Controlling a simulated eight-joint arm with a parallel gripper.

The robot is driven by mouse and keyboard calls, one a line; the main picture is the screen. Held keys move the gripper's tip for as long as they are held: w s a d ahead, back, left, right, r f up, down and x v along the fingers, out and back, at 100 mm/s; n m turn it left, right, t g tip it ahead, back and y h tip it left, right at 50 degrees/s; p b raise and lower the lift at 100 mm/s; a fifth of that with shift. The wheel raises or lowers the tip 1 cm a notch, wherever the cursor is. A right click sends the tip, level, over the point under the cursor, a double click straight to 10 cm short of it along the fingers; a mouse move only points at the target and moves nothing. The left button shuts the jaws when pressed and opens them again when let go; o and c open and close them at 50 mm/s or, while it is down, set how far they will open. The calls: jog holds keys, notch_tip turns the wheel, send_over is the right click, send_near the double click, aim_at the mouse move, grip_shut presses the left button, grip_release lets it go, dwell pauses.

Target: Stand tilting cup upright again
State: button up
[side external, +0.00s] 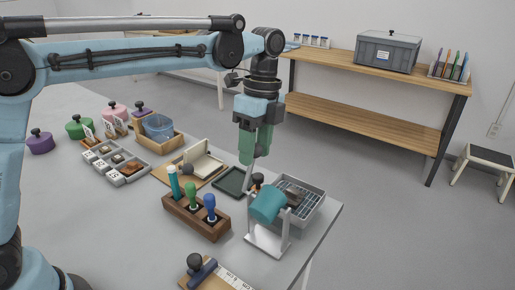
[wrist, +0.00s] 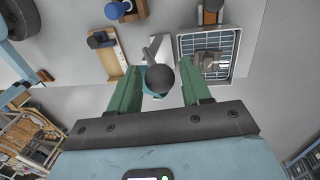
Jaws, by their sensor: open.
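The teal cup (side external: 268,204) sits tilted well over in its pale stand (side external: 268,242) near the table's right edge. A dark round knob (side external: 257,180) shows just behind it. In the wrist view the dark knob (wrist: 161,78) lies between my fingers in the picture and hides much of the teal cup (wrist: 152,92); part of the stand (wrist: 158,46) shows beyond. My gripper (side external: 248,161) has green fingers pointing down, above and behind the cup, apart from it in the side view. In the wrist view my gripper (wrist: 160,80) is open, with nothing held.
A grey basin with a rack (side external: 312,204) stands close beside the cup, holding a dark piece. A wooden block of coloured-handled tools (side external: 196,215) is at left, a dark green tray (side external: 232,182) behind. A board with a scale (side external: 222,277) lies in front.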

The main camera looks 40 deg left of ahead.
jog(key=shift+f, duration=0.3)
jog(key=shift+s+r+t, duration=0.2)
jog(key=shift+s+t, duration=0.15)
jog(key=shift+s, duration=0.35)
jog(key=shift+s+r+t, duration=0.2)
jog(key=shift+s+t, duration=0.15)
jog(key=shift+s, duration=0.35)
jog(key=shift+s+f+t, duration=1.6)
jog(key=shift+s+t, duration=0.8)
jog(key=shift+s, duration=1.75)
jog(key=shift+v, duration=2.6)
jog(key=shift+r, duration=0.1)
jog(key=a+f+n+t, duration=0.1)
jog(key=a+f+n, duration=0.2)
jog(key=a+n, duration=0.3)
jog(key=a+f+n+t, duration=0.2)
jog(key=a+n, duration=0.4)
jog(key=n, duration=0.6)
jog(key=shift+a+f, duration=0.25)
jog(key=shift+f, duration=0.25)
